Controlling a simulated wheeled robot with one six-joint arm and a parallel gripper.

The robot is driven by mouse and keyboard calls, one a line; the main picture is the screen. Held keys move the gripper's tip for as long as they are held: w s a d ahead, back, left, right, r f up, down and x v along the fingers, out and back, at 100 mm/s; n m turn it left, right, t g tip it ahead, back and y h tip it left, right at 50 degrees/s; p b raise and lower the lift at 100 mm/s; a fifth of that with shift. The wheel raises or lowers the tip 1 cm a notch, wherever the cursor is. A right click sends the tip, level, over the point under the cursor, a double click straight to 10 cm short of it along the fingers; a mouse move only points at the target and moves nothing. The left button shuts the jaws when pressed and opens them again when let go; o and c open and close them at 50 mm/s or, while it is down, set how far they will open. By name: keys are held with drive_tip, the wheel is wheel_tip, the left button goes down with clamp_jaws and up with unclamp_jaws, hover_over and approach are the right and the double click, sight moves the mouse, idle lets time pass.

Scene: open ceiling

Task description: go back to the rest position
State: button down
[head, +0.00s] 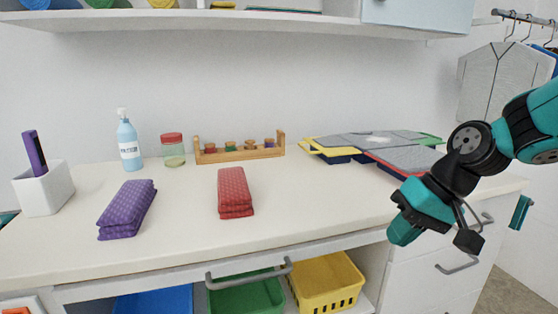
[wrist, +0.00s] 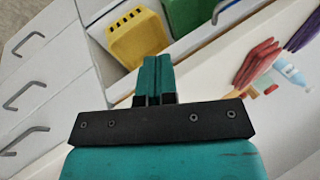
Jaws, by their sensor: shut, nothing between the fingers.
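My gripper (head: 404,232) is at the right in the head view, in front of the counter's front edge and pointing down and left. In the wrist view its teal fingers (wrist: 152,78) are together with nothing between them. The arm comes in from the right edge of the head view. The gripper touches nothing that I can see.
The white counter (head: 310,205) holds a folded purple cloth (head: 127,209), a folded red cloth (head: 235,192), a bottle (head: 129,145), a jar (head: 173,152), a wooden rack (head: 240,151) and folded garments (head: 375,147). Below are a green bin (head: 247,297) and a yellow bin (head: 326,282).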

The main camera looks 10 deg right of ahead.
drive_tip(key=s+a+r+n+g+h, duration=0.1)
drive_tip(key=s+a+n, duration=0.4)
drive_tip(key=s, duration=0.4)
drive_tip(key=s+a+r+n+g, duration=0.1)
drive_tip(key=s+a+n, duration=0.2)
drive_tip(key=s+a, duration=0.4)
wheel_tip(320, 180, up, 14)
drive_tip(key=p, duration=1.3)
drive_tip(key=shift+s+d+f+m+p, duration=0.15)
drive_tip(key=shift+d+f+m+p, duration=0.1)
drive_tip(key=shift+d+m+p, duration=0.15)
